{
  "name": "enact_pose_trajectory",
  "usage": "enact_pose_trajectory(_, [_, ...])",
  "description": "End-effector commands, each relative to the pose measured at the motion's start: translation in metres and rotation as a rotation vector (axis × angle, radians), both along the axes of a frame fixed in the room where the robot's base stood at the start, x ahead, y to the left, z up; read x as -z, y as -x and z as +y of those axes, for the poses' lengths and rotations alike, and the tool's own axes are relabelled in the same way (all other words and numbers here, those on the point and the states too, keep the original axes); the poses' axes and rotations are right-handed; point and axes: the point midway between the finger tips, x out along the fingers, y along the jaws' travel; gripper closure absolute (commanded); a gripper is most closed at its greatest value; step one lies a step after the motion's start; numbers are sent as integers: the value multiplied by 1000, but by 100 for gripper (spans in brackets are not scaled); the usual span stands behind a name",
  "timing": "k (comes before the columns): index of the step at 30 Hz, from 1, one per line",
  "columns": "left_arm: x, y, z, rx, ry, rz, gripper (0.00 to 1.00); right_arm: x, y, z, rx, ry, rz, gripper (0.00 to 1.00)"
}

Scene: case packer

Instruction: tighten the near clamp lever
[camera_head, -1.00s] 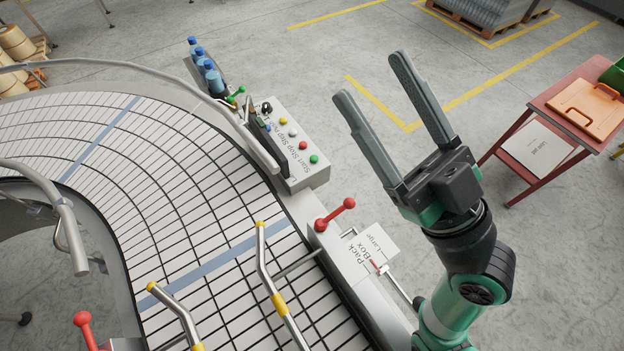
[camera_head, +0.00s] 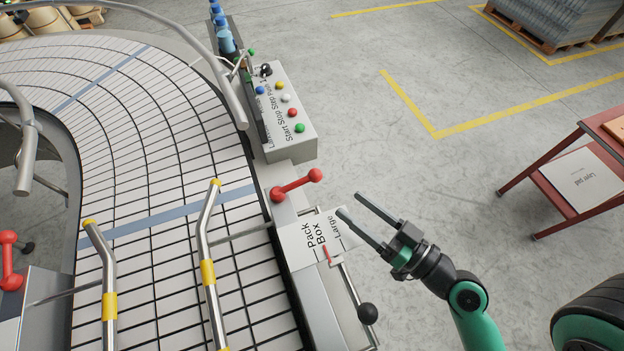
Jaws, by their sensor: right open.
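A red clamp lever (camera_head: 297,185) with a ball at each end sits on the conveyor's right side rail. A second red lever (camera_head: 10,260) stands on the left side, at the picture's edge. I cannot tell from the picture alone which one the task calls near. My right gripper (camera_head: 350,204) is open and empty. Its fingers point up and left toward the first lever, just below and right of its outer ball, apart from it in the picture. The fingertips overlap the edge of the white size plate (camera_head: 303,243) marked Pack Box Large. My left gripper is out of view.
Bent steel guide rails (camera_head: 208,245) with yellow collars stand over the conveyor (camera_head: 160,190). A button box (camera_head: 290,115) is beyond the lever, with blue-capped bottles (camera_head: 226,40) behind it. A black knob (camera_head: 368,313) is below the plate. The floor to the right is clear up to a red table (camera_head: 560,185).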

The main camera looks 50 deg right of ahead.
Motion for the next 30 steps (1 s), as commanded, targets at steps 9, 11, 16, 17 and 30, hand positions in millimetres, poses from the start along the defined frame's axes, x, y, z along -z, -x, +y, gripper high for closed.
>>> enact_pose_trajectory(9, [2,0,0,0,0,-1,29,0,-16,-1,-6,5,2,30])
enact_pose_trajectory(11, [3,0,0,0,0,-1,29,0,-24,-1,-6,7,0,30])
enact_pose_trajectory(16, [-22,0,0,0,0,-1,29,-10,-63,-3,-6,4,-3,30])
enact_pose_trajectory(17, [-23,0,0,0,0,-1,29,-8,-70,-5,-3,4,-2,30])
enact_pose_trajectory(30, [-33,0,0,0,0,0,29,-1,-117,-9,0,2,-1,30])
